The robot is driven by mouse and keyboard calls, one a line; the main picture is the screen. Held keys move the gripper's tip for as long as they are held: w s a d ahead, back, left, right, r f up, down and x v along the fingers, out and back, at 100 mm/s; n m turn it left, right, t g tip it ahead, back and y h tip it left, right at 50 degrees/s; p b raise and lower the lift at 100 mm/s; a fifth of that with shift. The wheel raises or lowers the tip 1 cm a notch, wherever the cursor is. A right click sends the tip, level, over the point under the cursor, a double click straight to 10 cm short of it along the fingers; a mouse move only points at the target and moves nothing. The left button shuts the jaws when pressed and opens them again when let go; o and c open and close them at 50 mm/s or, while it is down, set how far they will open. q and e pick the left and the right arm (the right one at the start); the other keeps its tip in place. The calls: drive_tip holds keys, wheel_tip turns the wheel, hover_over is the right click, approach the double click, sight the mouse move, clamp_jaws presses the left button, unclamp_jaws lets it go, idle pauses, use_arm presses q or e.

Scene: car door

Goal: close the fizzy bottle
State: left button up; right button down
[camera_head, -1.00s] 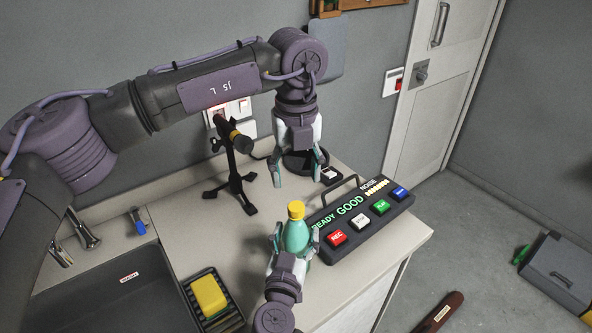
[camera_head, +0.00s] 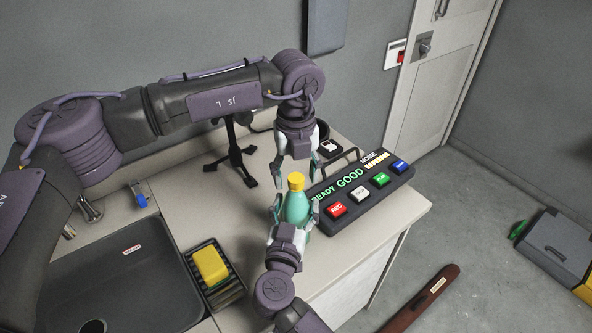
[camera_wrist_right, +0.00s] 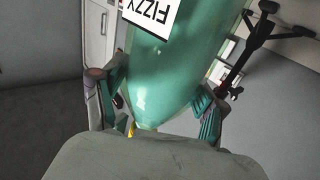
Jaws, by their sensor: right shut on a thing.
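The fizzy bottle (camera_head: 297,208) is green with a yellow cap (camera_head: 296,181) on its top, and stands about upright at the counter's front part. My right gripper (camera_head: 294,212) is shut around the bottle from the front. In the right wrist view the bottle (camera_wrist_right: 175,65) fills the space between the fingers and shows a white FIZZY label (camera_wrist_right: 152,12). My left gripper (camera_head: 297,168) points down just above and behind the cap, its fingers apart. It looks open and empty. Whether its fingers touch the cap cannot be told.
A dark button panel (camera_head: 362,196) with lit READY and GOOD text stands close to the right of the bottle. A black stand (camera_head: 233,155) is behind. A sink (camera_head: 120,275) and a rack with a yellow sponge (camera_head: 210,266) are at the left.

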use_arm(q)
clamp_jaws()
drive_tip(key=m, duration=2.2)
drive_tip(key=shift+o, duration=0.5)
unclamp_jaws()
drive_tip(key=shift+r, duration=0.1)
wheel_tip(320, 180, up, 12)
